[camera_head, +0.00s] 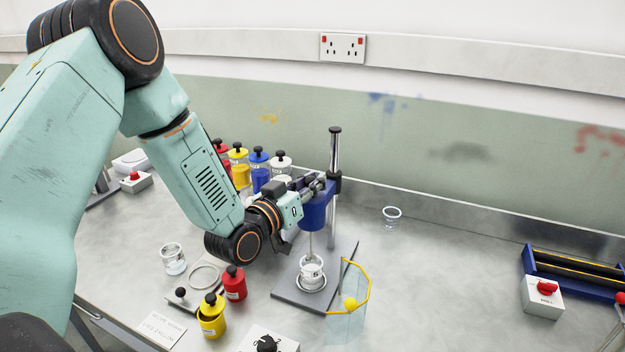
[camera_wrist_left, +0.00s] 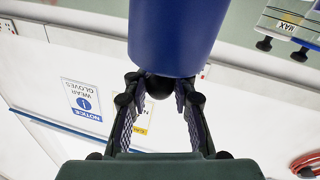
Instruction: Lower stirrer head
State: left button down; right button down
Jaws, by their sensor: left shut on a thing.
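The blue stirrer head (camera_head: 316,214) is mounted on an upright metal post (camera_head: 335,155) with a black cap. Its thin shaft points down toward a glass beaker (camera_head: 312,272) on the grey base plate (camera_head: 335,262); I cannot tell how far the tip reaches into it. My left gripper (camera_head: 316,187) is at the head. In the left wrist view the two fingers (camera_wrist_left: 159,95) close around a round black knob (camera_wrist_left: 159,86) at the end of the blue stirrer body (camera_wrist_left: 175,35). My right gripper is not in view.
A yellow-edged clear guard (camera_head: 347,322) stands at the base plate's front right. Red (camera_head: 234,285) and yellow (camera_head: 211,318) pots and a beaker (camera_head: 173,260) are to the left. Several coloured bottles stand behind my arm.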

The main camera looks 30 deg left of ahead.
aim_at(303, 220)
pick_arm(q)
jog(key=f+b, duration=0.2)
jog(key=f, duration=0.2)
jog(key=f+b, duration=0.3)
jog(key=shift+s+f, duration=0.2)
jog(key=shift+f, duration=0.15)
jog(key=shift+d, duration=0.1)
jog(key=shift+s, duration=0.1)
jog(key=c, duration=1.6)
grip_release()
jog(key=o, duration=0.5)
jog(key=shift+r, duration=0.2)
